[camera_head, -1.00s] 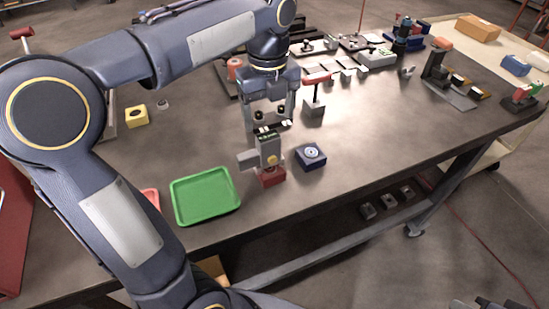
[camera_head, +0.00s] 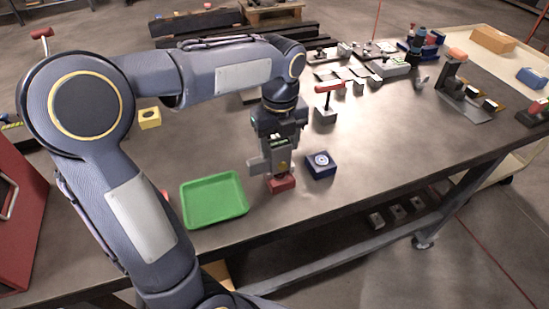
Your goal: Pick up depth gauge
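My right gripper is not in view.
A green tray (camera_head: 214,200) lies left of the gauge, and a dark blue block with a round dial (camera_head: 321,164) lies close to its right. A red-handled tool (camera_head: 326,104) stands behind. The table's front edge is near; the table's right middle is clear.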

